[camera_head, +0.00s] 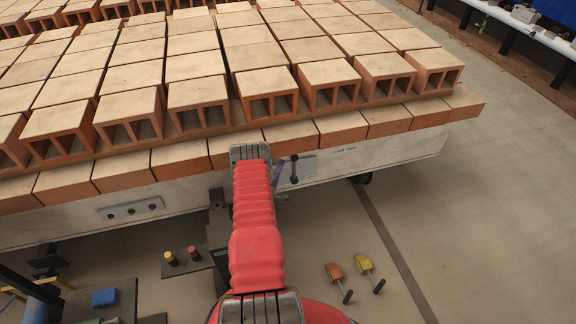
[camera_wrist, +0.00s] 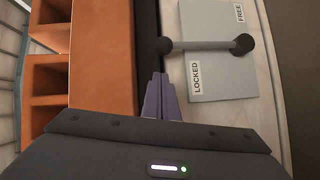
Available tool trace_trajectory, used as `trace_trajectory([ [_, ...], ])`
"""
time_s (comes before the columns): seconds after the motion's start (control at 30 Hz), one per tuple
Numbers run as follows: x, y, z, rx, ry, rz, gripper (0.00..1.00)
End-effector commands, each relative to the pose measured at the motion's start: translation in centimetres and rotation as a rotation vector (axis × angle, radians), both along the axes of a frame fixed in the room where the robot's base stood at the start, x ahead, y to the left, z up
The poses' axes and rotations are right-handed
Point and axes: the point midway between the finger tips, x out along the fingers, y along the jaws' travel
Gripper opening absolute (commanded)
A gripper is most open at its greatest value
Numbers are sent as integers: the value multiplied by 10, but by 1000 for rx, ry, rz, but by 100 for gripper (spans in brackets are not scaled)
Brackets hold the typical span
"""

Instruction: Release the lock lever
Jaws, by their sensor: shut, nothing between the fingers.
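The lock lever (camera_wrist: 205,44) is a grey bar with a dark knob at each end. It lies across a pale plate (camera_wrist: 215,85) marked LOCKED and FREE, between the two words in the wrist view. The lever also shows in the head view (camera_head: 294,169), roughly upright on the side of the brick-laden platform. My gripper (camera_wrist: 161,80) has its purple fingers shut and empty. In the wrist view the fingertips sit just below the left knob, beside the plate's left edge. I cannot tell whether they touch the lever. In the head view my red arm hides most of the gripper.
Rows of hollow orange bricks (camera_head: 265,90) cover the platform just above the lever. A white side beam (camera_head: 372,158) carries the plate. Open floor is at right.

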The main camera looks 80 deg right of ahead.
Motion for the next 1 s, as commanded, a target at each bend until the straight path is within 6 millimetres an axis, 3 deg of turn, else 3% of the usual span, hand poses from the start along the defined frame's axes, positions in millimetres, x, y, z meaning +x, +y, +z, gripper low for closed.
trace_trajectory([
  [0.33,-27,-29,-8,0,1,0,0],
  [0.67,-29,-31,-8,1,1,0,0],
  [0.7,-30,-24,-8,2,1,0,0],
  [1.0,-32,-33,-6,10,-18,1,0],
])
